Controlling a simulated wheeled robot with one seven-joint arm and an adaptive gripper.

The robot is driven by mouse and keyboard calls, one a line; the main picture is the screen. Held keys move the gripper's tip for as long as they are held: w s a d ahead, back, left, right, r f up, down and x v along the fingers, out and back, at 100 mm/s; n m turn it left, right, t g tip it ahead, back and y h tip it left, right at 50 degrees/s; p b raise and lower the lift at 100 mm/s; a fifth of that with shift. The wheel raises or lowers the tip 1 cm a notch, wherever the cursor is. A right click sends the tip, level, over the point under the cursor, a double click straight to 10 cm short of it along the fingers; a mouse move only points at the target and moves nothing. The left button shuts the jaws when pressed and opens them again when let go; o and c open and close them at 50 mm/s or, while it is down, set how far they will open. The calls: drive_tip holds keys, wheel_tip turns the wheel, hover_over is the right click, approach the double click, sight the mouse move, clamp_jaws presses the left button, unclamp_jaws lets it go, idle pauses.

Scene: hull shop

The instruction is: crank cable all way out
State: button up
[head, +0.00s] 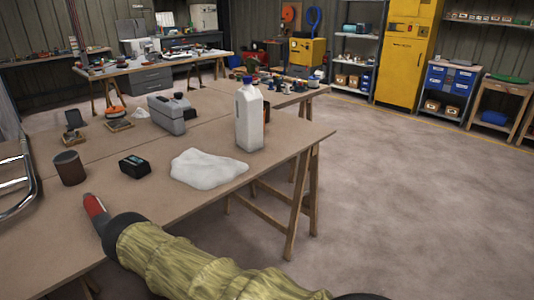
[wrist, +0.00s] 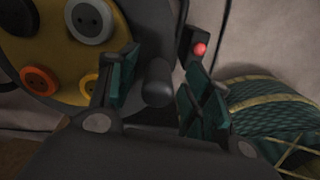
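In the wrist view my gripper (wrist: 160,95) is open, its two teal-padded fingers well apart. A dark, rounded cylinder (wrist: 158,83) shows between the fingers with a gap on each side; it looks like a handle knob, but I cannot tell for sure that it is the crank's. Behind the left finger is a yellow disc (wrist: 60,62) with white, orange and yellow round pieces on it, set against a dark grey body. A small red ball (wrist: 200,49) sits above the right finger. I cannot make out a cable for certain.
A long workbench (head: 60,225) carries a white bottle (head: 249,120), a crumpled white cloth (head: 207,168), a small black box (head: 134,166), a dark can (head: 69,168) and a grey case (head: 175,115). Green netting-like material (wrist: 270,110) lies right of my fingers. The floor (head: 420,190) at right is clear.

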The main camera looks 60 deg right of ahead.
drive_tip(key=shift+w+a, duration=0.1)
wheel_tip(320, 180, up, 12)
idle(0.7)
idle(0.5)
drive_tip(key=s+a+r+m+p, duration=0.1)
drive_tip(key=a+r+m+p, duration=0.4)
drive_tip(key=a+r+m, duration=0.2)
drive_tip(key=s+a+r+m+p, duration=0.1)
drive_tip(key=a+r+m+p, duration=0.5)
drive_tip(key=a, duration=0.6)
drive_tip(key=shift+s+a+r+m, duration=0.15)
drive_tip(key=shift+r+m, duration=0.35)
drive_tip(key=shift+r, duration=0.25)
drive_tip(key=shift+a+r, duration=0.1)
drive_tip(key=shift+a, duration=0.15)
